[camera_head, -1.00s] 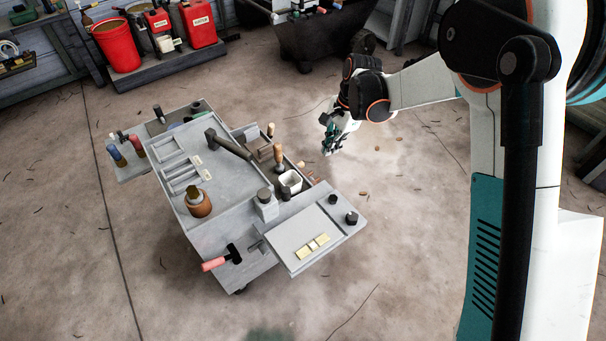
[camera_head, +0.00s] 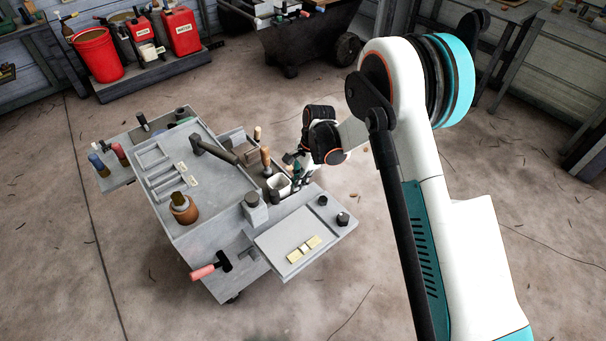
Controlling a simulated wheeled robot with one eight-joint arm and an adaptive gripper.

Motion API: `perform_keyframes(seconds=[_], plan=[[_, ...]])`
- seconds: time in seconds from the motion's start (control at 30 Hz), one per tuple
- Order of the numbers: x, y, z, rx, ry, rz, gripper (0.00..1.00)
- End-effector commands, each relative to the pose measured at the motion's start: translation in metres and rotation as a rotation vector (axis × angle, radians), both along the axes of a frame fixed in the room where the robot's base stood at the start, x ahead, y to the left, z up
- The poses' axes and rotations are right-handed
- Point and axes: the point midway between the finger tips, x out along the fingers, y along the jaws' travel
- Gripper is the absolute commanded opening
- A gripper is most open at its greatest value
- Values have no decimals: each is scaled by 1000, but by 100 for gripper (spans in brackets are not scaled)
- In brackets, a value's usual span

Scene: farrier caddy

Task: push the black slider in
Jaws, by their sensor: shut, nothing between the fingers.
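The grey caddy (camera_head: 215,240) stands left of centre, with a side shelf (camera_head: 285,268) at its near right corner. Two small black pieces stand on this shelf, one at the back (camera_head: 322,200) and one at the right edge (camera_head: 343,218). I cannot tell which black part is the slider. My gripper (camera_head: 290,158) is beside the caddy's far right side, close to the tool compartments, and apart from the two black pieces. Its fingers are small and dark here and partly hidden by the wrist; it looks shut and empty.
A white cup (camera_head: 278,187) and a wooden-handled tool (camera_head: 266,160) stand upright near my gripper. A hammer (camera_head: 212,148) lies on the caddy's top, and a brown bottle (camera_head: 183,208) stands there. A red-handled mallet (camera_head: 203,272) sticks out in front.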

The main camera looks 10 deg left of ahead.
Motion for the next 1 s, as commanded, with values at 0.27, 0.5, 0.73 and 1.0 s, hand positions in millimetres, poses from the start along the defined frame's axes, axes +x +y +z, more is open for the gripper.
perform_keyframes(seconds=[0.27,0.5,0.73,1.0], plan=[[-21,27,1,0,0,1,0],[-25,31,3,0,0,0,0],[-25,32,3,0,0,0,0],[-49,52,2,0,0,2,0]])
